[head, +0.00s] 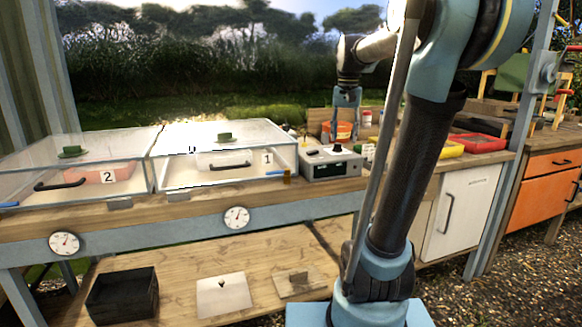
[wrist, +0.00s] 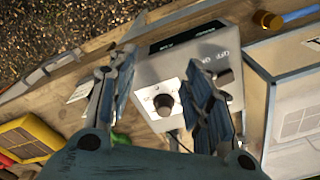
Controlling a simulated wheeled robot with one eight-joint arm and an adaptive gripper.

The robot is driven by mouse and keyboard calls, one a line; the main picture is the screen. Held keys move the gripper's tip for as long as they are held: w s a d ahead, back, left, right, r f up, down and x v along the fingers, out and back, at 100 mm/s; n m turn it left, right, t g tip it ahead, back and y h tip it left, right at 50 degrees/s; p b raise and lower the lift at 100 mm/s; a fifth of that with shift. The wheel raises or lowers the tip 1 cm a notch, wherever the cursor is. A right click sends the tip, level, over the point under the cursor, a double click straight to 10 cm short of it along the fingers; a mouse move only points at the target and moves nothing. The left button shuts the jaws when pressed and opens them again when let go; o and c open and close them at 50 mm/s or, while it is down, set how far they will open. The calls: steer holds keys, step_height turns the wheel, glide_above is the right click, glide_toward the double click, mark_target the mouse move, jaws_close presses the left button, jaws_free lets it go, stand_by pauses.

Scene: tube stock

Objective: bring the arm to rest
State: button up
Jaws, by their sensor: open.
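My gripper (head: 345,132) hangs over the back of the wooden bench, close to a grey control box (head: 320,170) in the head view. In the wrist view my gripper (wrist: 162,78) has its two blue fingers apart with nothing held between them. The control box (wrist: 158,66) lies beyond the fingers, with a dark knob (wrist: 163,104) on a white dial showing in the gap. I cannot tell exactly how high the fingertips are above the box. My arm rises on the right of the head view and bends over toward the bench.
Two clear-lidded cases numbered 2 (head: 107,177) and 1 (head: 267,159) stand left of the box. An orange pot (head: 337,131) is behind it; yellow and red trays (head: 478,143) lie right. The lower shelf (head: 180,262) holds a black bin (head: 122,295) and flat plates.

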steer(key=s+f+n+t, duration=0.1)
steer(key=s+f+n, duration=0.2)
steer(key=s+f, duration=2.1)
step_height(320, 180, down, 2)
steer(key=shift+f+n+t, duration=0.15)
steer(key=shift+n+t, duration=0.15)
steer(key=shift+n, duration=0.1)
steer(key=shift+w+f, duration=0.2)
steer(key=shift+w, duration=0.25)
